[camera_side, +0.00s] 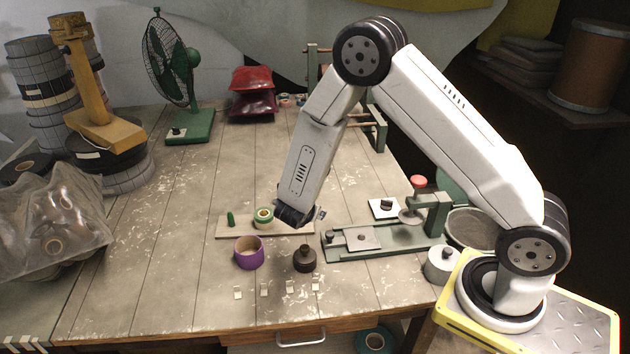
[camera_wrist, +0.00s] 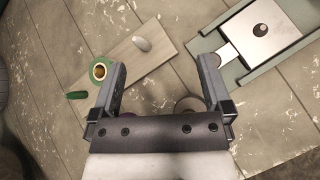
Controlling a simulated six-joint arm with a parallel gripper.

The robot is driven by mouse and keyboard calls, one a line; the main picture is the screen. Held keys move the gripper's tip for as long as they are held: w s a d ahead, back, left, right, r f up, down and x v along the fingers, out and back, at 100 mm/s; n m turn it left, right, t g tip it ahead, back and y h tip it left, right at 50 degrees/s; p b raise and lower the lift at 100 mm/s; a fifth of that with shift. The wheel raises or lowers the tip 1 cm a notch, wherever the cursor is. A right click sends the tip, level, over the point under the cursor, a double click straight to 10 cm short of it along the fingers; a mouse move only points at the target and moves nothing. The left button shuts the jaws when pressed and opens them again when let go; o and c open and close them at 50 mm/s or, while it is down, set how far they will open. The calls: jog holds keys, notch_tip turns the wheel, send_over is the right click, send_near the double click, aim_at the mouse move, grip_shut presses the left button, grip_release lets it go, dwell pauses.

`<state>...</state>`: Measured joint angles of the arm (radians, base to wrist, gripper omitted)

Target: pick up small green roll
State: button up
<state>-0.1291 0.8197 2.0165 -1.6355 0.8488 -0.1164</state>
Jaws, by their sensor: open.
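The small green roll (camera_side: 264,215) sits on a light wooden board (camera_side: 240,233) on the table. A green peg (camera_side: 231,219) stands to its left on the board. In the wrist view the green roll (camera_wrist: 99,71) lies left of my gripper, outside the jaws, with a tan core. My gripper (camera_side: 318,215) is above the right end of the board, to the right of the roll. In the wrist view its two fingers (camera_wrist: 163,68) are spread apart with nothing held between them.
A purple roll (camera_side: 249,258) and a dark knobbed weight (camera_side: 305,259) stand in front of the board. A green metal fixture (camera_side: 375,252) with a plate is to the right. Several small white tabs (camera_side: 290,286) lie near the front edge. The table's left middle is clear.

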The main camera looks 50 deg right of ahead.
aim_at(264, 214)
jog(key=w+a+f+n+t, duration=0.1)
jog(key=w+n+t, duration=0.1)
jog(key=w+a+f+n+t, duration=0.1)
jog(key=w+a+f+n, duration=0.1)
jog(key=w+n, duration=0.1)
jog(key=w+a+f+n+t+y, duration=0.1)
jog(key=w+f+n+t, duration=0.1)
jog(key=n, duration=0.1)
jog(key=shift+w+a+f+t, duration=0.2)
jog(key=shift+w+t, duration=0.1)
jog(key=shift+w+a+f+n+t+y, duration=0.3)
jog(key=shift+w+a+n+t, duration=0.1)
jog(key=shift+a+n+t, duration=0.1)
jog(key=shift+w, duration=0.1)
jog(key=shift+x, duration=1.25)
jog(key=shift+d+f, duration=0.1)
jog(key=shift+f, duration=0.05)
jog(key=shift+x, duration=2.45)
jog(key=shift+w, duration=0.1)
jog(key=c, duration=1)
